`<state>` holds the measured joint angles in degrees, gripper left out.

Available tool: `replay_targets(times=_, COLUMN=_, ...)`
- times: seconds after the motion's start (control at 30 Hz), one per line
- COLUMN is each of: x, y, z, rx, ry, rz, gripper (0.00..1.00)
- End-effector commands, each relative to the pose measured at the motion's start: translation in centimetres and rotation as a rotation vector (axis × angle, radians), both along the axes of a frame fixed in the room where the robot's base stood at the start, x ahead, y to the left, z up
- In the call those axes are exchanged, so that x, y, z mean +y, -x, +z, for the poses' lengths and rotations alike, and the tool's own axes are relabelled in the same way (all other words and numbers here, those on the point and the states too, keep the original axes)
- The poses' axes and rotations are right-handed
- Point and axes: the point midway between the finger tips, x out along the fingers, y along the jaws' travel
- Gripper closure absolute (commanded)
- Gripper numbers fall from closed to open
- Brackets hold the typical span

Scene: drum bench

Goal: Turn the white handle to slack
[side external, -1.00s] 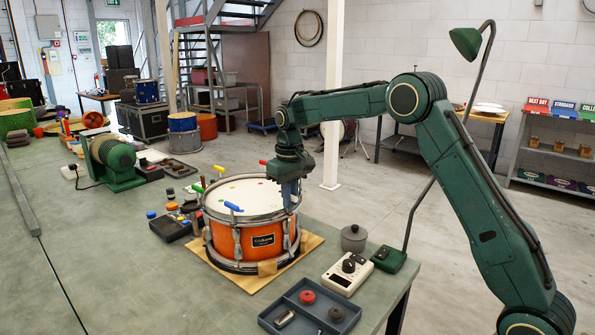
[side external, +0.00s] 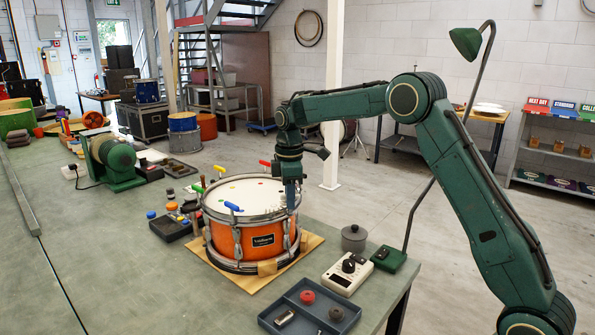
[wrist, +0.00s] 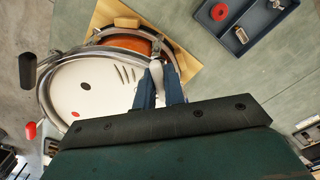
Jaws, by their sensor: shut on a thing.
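An orange snare drum (side external: 262,239) with a white head sits on a wooden board on the bench. Several coloured handles stand around its rim, among them blue (side external: 232,206), yellow (side external: 219,169) and red (side external: 265,162). My gripper (side external: 290,206) points down at the drum's right rim. In the wrist view its blue fingers (wrist: 158,84) are closed around the white handle (wrist: 156,74). In the side view the fingers hide that handle. The drum's rim and head also show in the wrist view (wrist: 98,98).
A blue-grey tray (side external: 312,318) with small parts and a white meter (side external: 346,275) stand at the front right. A grey pot (side external: 354,238) and the green lamp base (side external: 389,259) are right of the drum. A dark tray (side external: 172,228) lies on its left. The near left bench is clear.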

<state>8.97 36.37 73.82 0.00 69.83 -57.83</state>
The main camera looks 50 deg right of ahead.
Motion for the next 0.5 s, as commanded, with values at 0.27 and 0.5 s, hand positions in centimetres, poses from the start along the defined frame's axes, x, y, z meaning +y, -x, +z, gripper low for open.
replay_targets(times=0.27, x=-0.01, y=-0.06, z=0.17, rx=-0.004, ry=0.001, rz=0.263, gripper=1.0)
replay_targets(times=0.5, x=-0.01, y=-0.06, z=0.17, rx=-0.004, ry=0.002, rz=0.467, gripper=1.0)
